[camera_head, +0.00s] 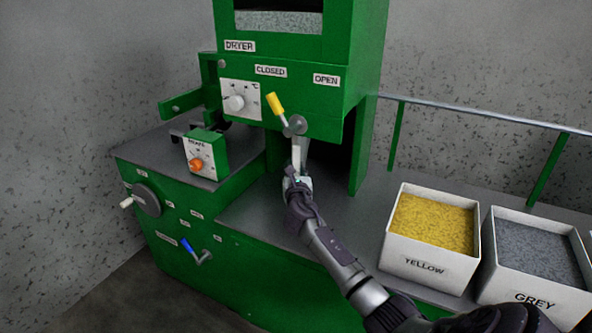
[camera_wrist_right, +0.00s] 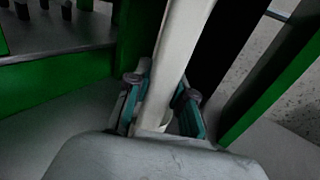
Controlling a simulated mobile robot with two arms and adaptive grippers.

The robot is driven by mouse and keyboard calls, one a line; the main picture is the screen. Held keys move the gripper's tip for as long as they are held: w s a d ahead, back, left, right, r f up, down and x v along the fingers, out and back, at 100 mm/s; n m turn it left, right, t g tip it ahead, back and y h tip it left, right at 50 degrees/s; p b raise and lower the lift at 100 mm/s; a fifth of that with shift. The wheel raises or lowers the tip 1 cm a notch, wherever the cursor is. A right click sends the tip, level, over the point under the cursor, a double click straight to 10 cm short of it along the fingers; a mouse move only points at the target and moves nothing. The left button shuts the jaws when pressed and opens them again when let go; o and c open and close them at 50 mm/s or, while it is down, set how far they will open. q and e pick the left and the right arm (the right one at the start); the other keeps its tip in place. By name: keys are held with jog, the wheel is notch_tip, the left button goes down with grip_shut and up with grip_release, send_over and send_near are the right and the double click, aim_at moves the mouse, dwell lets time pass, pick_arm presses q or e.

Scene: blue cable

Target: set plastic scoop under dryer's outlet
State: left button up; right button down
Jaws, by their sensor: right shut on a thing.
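The green dryer (camera_head: 340,55) stands at the back, with a dark recess below its front panel. My right gripper (camera_head: 297,180) is at the front of this recess, its fingers shut on the white plastic scoop (camera_head: 302,153). In the right wrist view the scoop (camera_wrist_right: 180,45) stretches away between the two teal-padded fingers (camera_wrist_right: 160,108). The scoop is below the lever (camera_head: 278,108) with the yellow handle, which leans to the CLOSED side. The outlet itself is hard to make out. The scoop's far end is cut off in the wrist view. My left gripper is not in view.
A white YELLOW bin (camera_head: 425,264) of yellow granules and a GREY bin (camera_head: 520,290) stand right of my arm on the grey worktop (camera_head: 350,225). A metal rail (camera_head: 480,112) runs behind. A green machine with an orange knob (camera_head: 195,164) is on the left.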

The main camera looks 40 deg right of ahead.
jog(key=c, duration=0.9)
grip_release()
jog(key=v, duration=1.2)
